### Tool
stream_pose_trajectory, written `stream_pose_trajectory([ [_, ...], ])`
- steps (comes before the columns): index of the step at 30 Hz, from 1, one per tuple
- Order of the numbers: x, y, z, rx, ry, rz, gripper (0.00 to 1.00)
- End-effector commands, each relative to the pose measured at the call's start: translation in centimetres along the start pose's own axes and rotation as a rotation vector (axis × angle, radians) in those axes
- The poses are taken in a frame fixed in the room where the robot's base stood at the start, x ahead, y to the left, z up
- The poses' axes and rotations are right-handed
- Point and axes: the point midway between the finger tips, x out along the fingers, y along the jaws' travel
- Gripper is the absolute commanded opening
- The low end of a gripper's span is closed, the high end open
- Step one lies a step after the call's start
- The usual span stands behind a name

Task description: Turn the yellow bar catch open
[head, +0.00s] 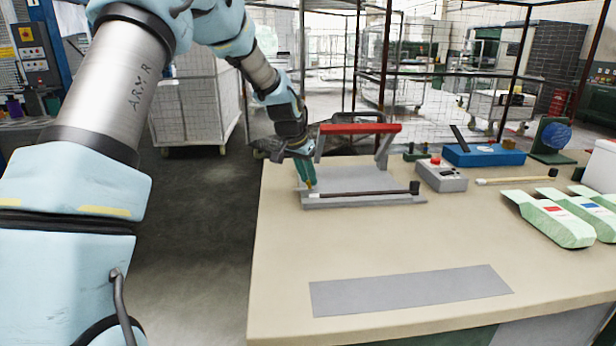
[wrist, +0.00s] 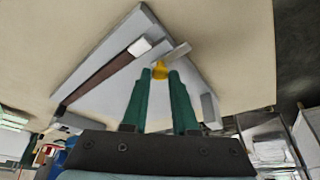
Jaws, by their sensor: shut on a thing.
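The press has a grey base plate (head: 345,181) on the left of the table and a raised frame with a red crossbar (head: 360,128). The yellow bar catch (wrist: 160,69) is near one corner of the plate in the wrist view, with a short grey bar beside it. My gripper (wrist: 163,75) has two green fingers shut on the catch, one on each side; the fingers hide part of it. In the head view my gripper (head: 307,183) reaches down at the plate's left side, and the catch is too small to make out clearly.
A grey box with a red button (head: 441,174) stands right of the press. A flat grey strip (head: 410,290) lies at the front. The table between is clear.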

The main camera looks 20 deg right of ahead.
Motion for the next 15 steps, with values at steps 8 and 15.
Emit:
stream_pose_trajectory([
  [8,0.02,-0.07,0.0,0.042,0.0,0.017,0.0],
  [15,0.04,-0.06,0.02,0.044,-0.001,0.018,0.0],
])
